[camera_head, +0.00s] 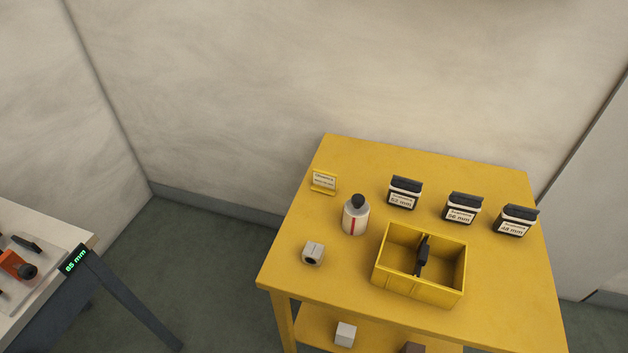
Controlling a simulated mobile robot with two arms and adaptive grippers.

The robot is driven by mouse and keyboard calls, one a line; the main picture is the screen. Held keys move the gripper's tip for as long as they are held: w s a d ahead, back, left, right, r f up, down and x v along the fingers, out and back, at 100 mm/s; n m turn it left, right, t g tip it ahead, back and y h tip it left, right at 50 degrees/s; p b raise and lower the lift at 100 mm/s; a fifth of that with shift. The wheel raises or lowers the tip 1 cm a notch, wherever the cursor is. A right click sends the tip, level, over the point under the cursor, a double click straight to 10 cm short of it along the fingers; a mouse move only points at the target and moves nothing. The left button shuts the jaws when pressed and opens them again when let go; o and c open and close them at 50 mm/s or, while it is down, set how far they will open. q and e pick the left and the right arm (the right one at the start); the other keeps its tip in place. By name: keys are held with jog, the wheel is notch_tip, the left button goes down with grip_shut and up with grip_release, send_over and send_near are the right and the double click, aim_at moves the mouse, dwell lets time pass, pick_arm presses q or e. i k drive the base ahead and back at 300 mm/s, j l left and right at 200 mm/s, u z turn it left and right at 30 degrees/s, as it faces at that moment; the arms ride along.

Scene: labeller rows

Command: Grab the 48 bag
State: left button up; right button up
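Three small white packs with black tops stand in a slanting row along the back right of the yellow table (345,165). The right pack (513,222) has a label that appears to read 48 mm. The middle pack (460,210) appears to read 56 mm, and the left pack (403,194) appears to read 52 mm. All three stand upright and apart from each other. Neither of my grippers shows in the head view.
A yellow bin (390,284) with a dark item inside stands in front of the packs. A white bottle (355,216), a small grey block (313,253) and a yellow sign (323,182) stand further left. A green 85 mm display (75,261) is on the left table's edge.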

aim_at(513, 221)
jog(key=z, duration=1)
